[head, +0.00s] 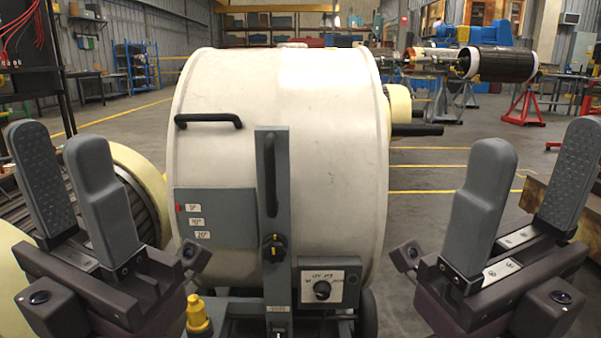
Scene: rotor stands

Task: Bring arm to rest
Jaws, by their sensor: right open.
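My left gripper (70,172) is at the left of the head view, its two grey fingers pointing up and standing apart with nothing between them. My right gripper (528,180) is at the right, also with its fingers up, apart and empty. Between them stands a large white drum-shaped machine (290,90). It has a black handle (208,119) on its upper left and a grey upright bar (271,210) with a handle and knob on its front. Neither gripper appears to touch the machine.
A small control box with a dial (329,286) sits low on the machine's front. A yellow knob (197,314) is at lower left. A finned rotor (135,200) lies behind my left gripper. A dark rotor (503,64) rests on red stands (523,108) at back right. Open floor (430,210) lies right of the machine.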

